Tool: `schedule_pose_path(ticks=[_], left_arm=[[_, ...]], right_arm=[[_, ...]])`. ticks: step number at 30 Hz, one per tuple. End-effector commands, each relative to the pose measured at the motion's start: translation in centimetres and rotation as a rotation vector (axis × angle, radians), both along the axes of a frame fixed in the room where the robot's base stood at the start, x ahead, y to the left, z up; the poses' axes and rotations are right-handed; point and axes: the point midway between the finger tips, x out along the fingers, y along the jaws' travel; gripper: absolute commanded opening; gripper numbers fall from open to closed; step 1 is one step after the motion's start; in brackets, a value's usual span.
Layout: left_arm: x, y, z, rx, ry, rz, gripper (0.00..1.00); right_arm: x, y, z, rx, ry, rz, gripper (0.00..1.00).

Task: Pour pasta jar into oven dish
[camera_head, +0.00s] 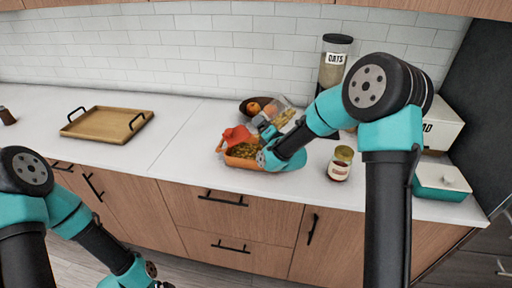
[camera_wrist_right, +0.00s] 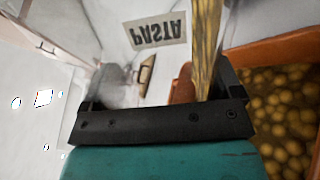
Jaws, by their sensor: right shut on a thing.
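The clear pasta jar (camera_head: 280,103) is tilted over the back right of the orange oven dish (camera_head: 243,162). My right gripper (camera_head: 268,133) is shut on the jar. In the right wrist view the jar's PASTA label (camera_wrist_right: 155,32) appears upside down, with a strip of yellow pasta (camera_wrist_right: 206,45) beside it. The orange dish (camera_wrist_right: 270,47) is at the right of that view, filled with small yellow-brown pieces. I cannot tell whether any pasta is falling. My left arm is at the lower left of the head view; its fingers are outside the picture.
A dark bowl with an orange fruit (camera_head: 253,107) stands behind the dish. An oats jar (camera_head: 333,62) stands at the back. A small lidded jar (camera_head: 341,163) and a teal-and-white box (camera_head: 440,182) are to the right. A wooden tray (camera_head: 106,124) lies left; the counter between is clear.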

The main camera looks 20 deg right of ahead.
Motion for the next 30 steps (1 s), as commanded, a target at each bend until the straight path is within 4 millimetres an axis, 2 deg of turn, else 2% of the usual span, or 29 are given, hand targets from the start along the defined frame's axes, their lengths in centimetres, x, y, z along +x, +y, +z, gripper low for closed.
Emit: schedule_pose_path(ticks=[30], left_arm=[[0.0,0.0,0.0,0.0,0.0,0.0,1.0]], right_arm=[[-0.03,0.51,0.24,-0.085,-0.018,0.0,0.23]])
